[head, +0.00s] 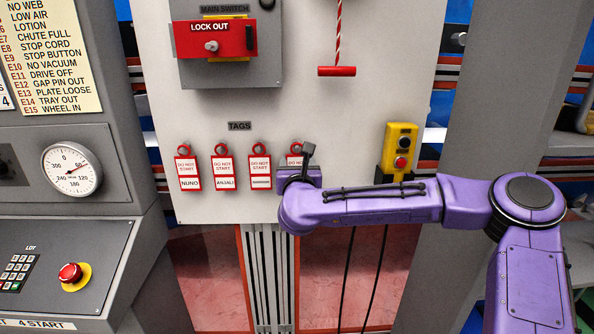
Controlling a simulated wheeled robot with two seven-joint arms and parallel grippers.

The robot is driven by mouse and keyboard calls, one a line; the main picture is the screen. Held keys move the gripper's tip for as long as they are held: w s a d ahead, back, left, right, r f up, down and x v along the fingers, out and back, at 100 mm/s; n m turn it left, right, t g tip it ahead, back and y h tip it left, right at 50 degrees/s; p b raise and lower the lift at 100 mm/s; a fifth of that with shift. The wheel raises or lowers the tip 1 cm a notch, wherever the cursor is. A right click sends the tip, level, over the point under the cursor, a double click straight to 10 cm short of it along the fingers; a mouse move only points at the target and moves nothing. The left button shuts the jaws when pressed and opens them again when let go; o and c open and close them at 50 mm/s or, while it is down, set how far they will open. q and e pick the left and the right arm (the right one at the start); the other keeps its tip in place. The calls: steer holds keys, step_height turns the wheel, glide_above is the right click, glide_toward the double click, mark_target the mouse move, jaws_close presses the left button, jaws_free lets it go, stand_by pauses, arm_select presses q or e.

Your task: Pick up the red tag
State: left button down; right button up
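Several red tags hang in a row under the "TAGS" label on the pale panel. The first tag (188,170) reads "NUNO" and the second tag (224,169) reads "ANJALI". The third tag (260,169) has a white strip whose marking I cannot read. The fourth tag (294,160), at the right, is mostly hidden behind my purple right arm. My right gripper (308,151) is at this fourth tag, overlapping its right side. Only a small dark part of it shows, so I cannot tell whether it is touching or holding the tag. My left gripper is out of view.
A red lockout switch (228,40) on a grey box is above the tags. A red pull handle (337,71) hangs from a cord. A yellow button box (399,148) is just above my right forearm. A console with a red stop button (70,273) stands at the left.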

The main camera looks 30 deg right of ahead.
steer(key=shift+b, duration=0.5)
steer(key=b+v, duration=0.5)
steer(key=v, duration=1.3)
steer(key=shift+r, duration=0.25)
steer(key=shift+w+a, duration=0.1)
steer(key=shift+a, duration=0.05)
